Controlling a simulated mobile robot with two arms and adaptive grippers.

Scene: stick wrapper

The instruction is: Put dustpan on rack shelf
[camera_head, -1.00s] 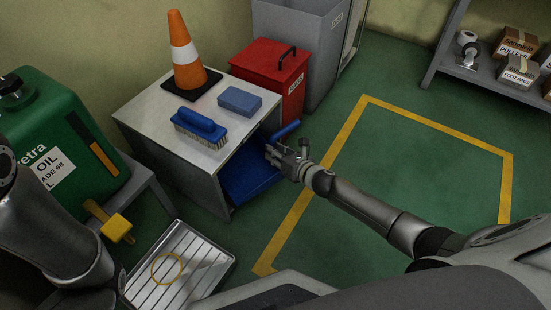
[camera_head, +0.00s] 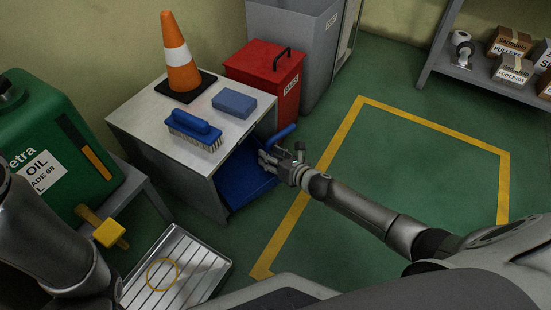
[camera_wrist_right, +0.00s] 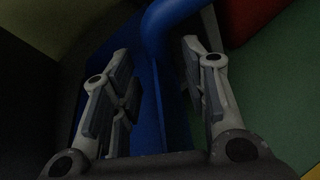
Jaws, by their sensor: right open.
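The blue dustpan (camera_head: 247,182) rests in the open front of a low grey cabinet with a white top. Its raised blue handle (camera_head: 283,133) sticks out to the right. My right gripper (camera_head: 268,160) is open beside the dustpan, just below the handle. In the right wrist view, the blue handle (camera_wrist_right: 172,22) curves beyond and between the two spread fingers, and the fingers look apart from it. The grey rack shelf (camera_head: 466,73) stands at the far upper right. My left arm shows at the left edge, but its gripper is out of view.
A cone (camera_head: 180,62), brush (camera_head: 194,126) and blue block (camera_head: 234,103) are on the cabinet top (camera_head: 150,118). A red bin (camera_head: 265,75) stands behind. Boxes (camera_head: 511,70) occupy the rack. The yellow-outlined green floor (camera_head: 400,150) is clear apart from my arm.

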